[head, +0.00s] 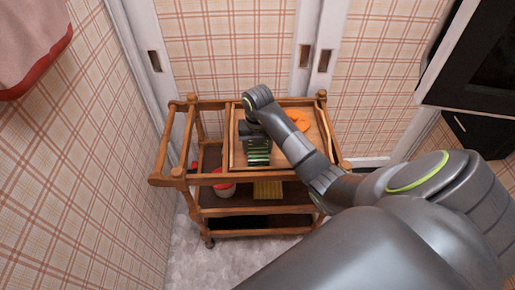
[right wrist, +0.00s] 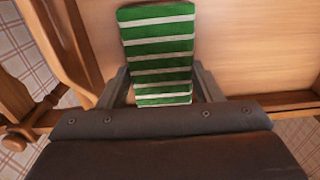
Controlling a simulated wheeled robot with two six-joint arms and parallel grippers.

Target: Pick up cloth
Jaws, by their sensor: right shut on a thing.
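The cloth (head: 258,157) is green with white stripes. It shows at the wooden tray top of a cart, and in the right wrist view the cloth (right wrist: 158,45) runs up from between the fingers. My right gripper (right wrist: 163,90) is shut on the cloth's near end, with one finger on each side. In the head view my right gripper (head: 257,140) is over the left part of the tray, partly hidden by my arm. I cannot tell whether the cloth still touches the tray. My left gripper is not in view.
The wooden cart (head: 165,181) has posts and rails around its top. An orange thing (head: 300,120) lies on the tray, right of my wrist. A red and white container (head: 224,188) and a yellow thing (head: 268,189) are on the lower shelf. Walls stand left and behind.

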